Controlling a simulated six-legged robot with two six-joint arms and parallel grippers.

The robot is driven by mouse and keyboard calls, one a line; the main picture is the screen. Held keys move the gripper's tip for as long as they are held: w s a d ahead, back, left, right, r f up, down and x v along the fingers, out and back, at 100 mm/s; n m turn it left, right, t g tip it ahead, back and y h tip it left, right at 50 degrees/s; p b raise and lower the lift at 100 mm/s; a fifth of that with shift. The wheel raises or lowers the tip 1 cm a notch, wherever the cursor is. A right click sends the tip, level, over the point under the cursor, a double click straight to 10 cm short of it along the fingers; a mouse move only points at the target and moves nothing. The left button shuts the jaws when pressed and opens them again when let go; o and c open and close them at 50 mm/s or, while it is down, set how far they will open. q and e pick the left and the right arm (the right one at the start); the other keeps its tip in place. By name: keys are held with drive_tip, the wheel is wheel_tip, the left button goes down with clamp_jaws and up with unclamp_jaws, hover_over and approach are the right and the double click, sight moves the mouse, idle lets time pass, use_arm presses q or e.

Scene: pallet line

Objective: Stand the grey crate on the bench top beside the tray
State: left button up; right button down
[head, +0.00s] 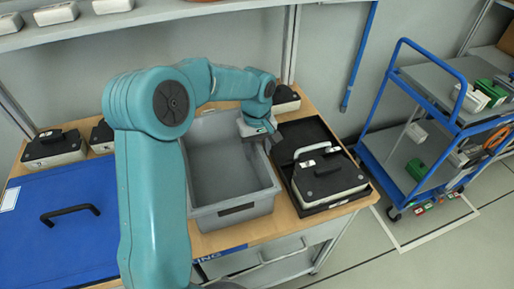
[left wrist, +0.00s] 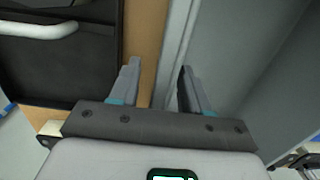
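The grey crate (head: 235,211) stands upright on the wooden bench top (head: 255,230), just left of the black tray (head: 298,131). It looks empty. My left gripper (head: 261,146) is at the crate's right wall, on the tray side. In the left wrist view the fingers of my left gripper (left wrist: 158,72) are apart, with the crate's rim (left wrist: 176,45) running between them. The tray (left wrist: 65,70) shows at upper left there, across a strip of bare wood. Whether the fingers touch the wall is unclear. My right gripper is out of view.
A black-and-white case (head: 328,178) with a handle lies in the tray. A blue lid or panel (head: 62,222) with a black handle covers the bench's left. Smaller cases (head: 54,148) stand along the back below a shelf (head: 150,13). A blue trolley (head: 425,125) stands right.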

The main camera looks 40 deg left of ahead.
use_arm(q)
drive_tip(key=shift+r, duration=0.15)
drive_tip(key=shift+r, duration=0.25)
drive_tip(key=r, duration=1.1)
drive_tip(key=shift+w+a+r, duration=0.1)
drive_tip(key=shift+a+r, duration=0.1)
drive_tip(key=shift+r, duration=0.15)
